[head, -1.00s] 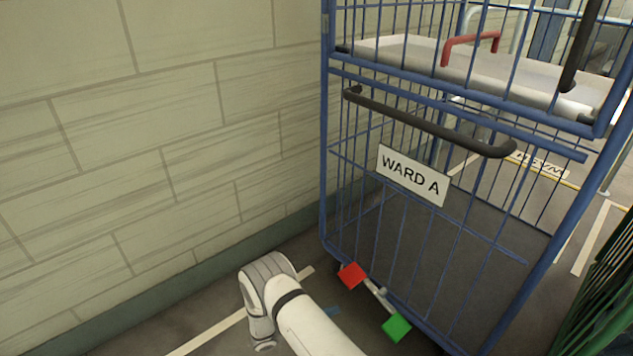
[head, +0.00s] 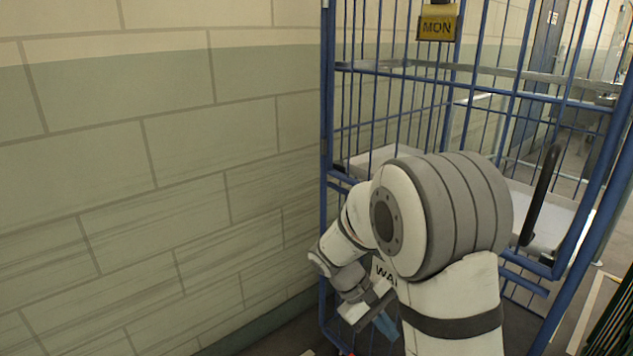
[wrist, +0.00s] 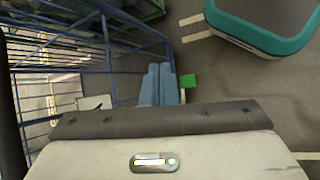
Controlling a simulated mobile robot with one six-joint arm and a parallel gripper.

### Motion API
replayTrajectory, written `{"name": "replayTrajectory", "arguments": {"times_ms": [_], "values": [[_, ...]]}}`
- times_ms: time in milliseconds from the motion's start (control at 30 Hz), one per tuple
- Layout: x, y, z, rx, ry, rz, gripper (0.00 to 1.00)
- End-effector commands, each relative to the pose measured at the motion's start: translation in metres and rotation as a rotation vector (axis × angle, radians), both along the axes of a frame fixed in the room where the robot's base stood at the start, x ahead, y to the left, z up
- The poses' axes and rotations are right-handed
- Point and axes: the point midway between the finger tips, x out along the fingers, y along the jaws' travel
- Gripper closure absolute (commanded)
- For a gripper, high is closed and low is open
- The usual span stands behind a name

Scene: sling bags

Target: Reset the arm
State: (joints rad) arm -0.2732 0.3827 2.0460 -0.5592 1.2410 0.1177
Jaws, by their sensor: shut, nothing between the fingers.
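My arm is folded up in front of the blue wire cage trolley (head: 323,120) in the head view. My gripper (head: 386,326) hangs low at the end of it, its blue fingers pointing down. In the wrist view the gripper's blue fingers (wrist: 160,85) are together with nothing between them. The arm hides much of the trolley's front and most of its ward sign (head: 382,270). A green pedal (wrist: 188,81) shows beside the fingertips in the wrist view; I cannot tell how far beneath them it is.
A block wall (head: 150,170) runs along the left, close to the trolley. A yellow MON tag (head: 437,24) hangs on the trolley. A black handle (head: 541,195) stands out at its right. Dark green bars (head: 612,320) stand at the lower right edge.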

Motion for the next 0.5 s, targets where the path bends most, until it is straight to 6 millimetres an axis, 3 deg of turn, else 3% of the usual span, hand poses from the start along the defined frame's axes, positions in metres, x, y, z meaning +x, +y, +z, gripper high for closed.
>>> {"name": "replayTrajectory", "arguments": {"times_ms": [33, 100, 500], "values": [[-0.011, -0.004, 0.034, 0.046, -0.037, -0.034, 1.0], [-0.025, -0.007, 0.061, 0.112, -0.087, -0.08, 1.0], [-0.107, -0.011, 0.194, 0.452, -0.416, -0.302, 1.0]]}}
